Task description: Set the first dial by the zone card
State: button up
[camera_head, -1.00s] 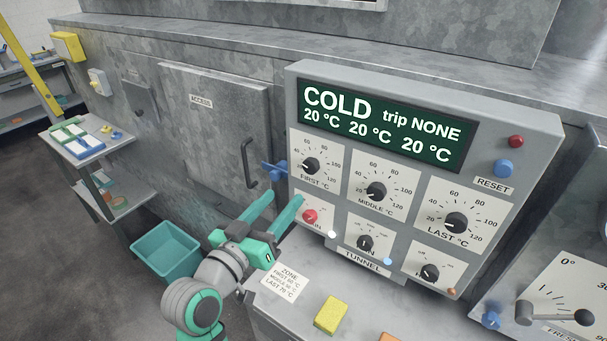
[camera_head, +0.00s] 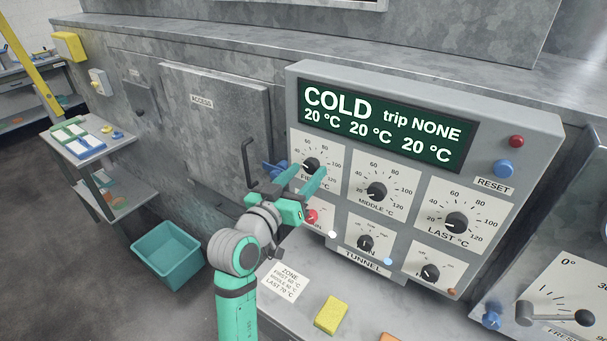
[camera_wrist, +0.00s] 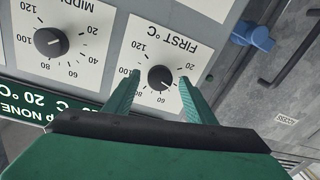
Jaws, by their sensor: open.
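The first dial is a round black knob (camera_head: 311,165) on a white plate at the panel's upper left. It also shows in the wrist view (camera_wrist: 161,78), upside down; I cannot read its setting surely. My gripper (camera_head: 304,174) is open in front of that plate. In the wrist view its two green fingers (camera_wrist: 160,84) reach toward the dial, one on each side, with gaps to the knob. I cannot tell how far the tips are from the plate. The white zone card (camera_head: 285,282) lies on the ledge below; "LAST 70 °C" reads, the other lines are blurred.
The display (camera_head: 384,123) reads COLD, trip NONE, 20 °C three times. The middle dial (camera_head: 375,191) is right of the first, then the last dial (camera_head: 456,222). A blue handle (camera_wrist: 254,36) juts out beside the panel.

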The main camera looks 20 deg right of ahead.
jog(key=shift+w, duration=0.1)
jog(key=c, duration=1)
jog(key=shift+c, duration=0.2)
jog(key=shift+m, duration=0.3)
jog(key=m, duration=0.4)
jog(key=shift+f, duration=0.15)
jog(key=m, duration=0.5)
jog(key=shift+h, duration=0.3)
jog(key=shift+m, duration=0.4)
